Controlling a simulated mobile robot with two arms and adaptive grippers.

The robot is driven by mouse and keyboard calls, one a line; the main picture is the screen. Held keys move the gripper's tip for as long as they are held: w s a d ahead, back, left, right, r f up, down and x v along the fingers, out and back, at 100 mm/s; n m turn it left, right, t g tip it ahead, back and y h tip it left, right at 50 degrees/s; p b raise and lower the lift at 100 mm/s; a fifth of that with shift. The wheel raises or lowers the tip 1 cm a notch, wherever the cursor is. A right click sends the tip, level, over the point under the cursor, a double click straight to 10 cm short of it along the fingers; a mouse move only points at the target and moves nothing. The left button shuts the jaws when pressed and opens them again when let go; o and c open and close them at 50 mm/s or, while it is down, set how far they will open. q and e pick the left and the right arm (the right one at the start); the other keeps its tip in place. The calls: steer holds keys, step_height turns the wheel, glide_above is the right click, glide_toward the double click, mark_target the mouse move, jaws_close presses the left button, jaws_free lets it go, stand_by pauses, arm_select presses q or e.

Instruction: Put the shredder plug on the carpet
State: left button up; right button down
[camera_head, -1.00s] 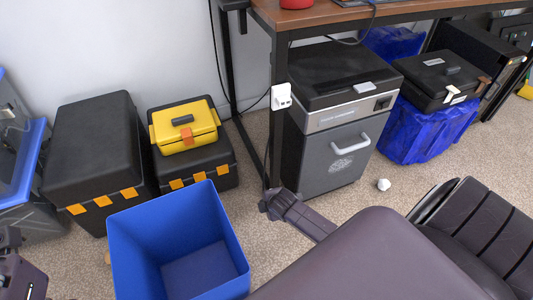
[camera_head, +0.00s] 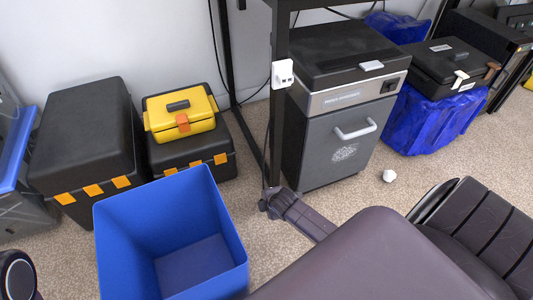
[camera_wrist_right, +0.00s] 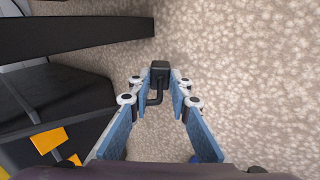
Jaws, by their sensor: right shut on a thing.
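The shredder plug (camera_wrist_right: 159,70) is a small black block with a bent black cord, seen in the right wrist view. My right gripper (camera_wrist_right: 163,85) is shut on it, between its blue-grey pads, with the speckled carpet (camera_wrist_right: 240,80) behind it. I cannot tell how far the plug is above the carpet. In the head view, my right wrist is low by the desk leg, but the plug and fingertips are not discernible. The shredder (camera_head: 345,130), grey and black, stands on the carpet (camera_head: 430,180) under the desk. Only a piece of my left arm shows at lower left.
A white socket (camera_head: 283,73) is on the black desk leg. A blue open bin (camera_head: 122,245) stands left of my right arm. Black toolboxes (camera_head: 85,145) and a yellow case (camera_head: 180,112) are behind it. A white crumpled ball (camera_head: 389,176) lies on the carpet.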

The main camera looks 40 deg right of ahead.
steer(key=shift+f, duration=0.35)
stand_by(0.3)
steer(key=c, duration=1.7)
jaws_free()
steer(key=shift+s+r, duration=0.15)
steer(key=shift+r, duration=0.1)
steer(key=shift+s+f, duration=0.1)
steer(key=shift+s+f, duration=0.15)
steer(key=shift+s, duration=0.05)
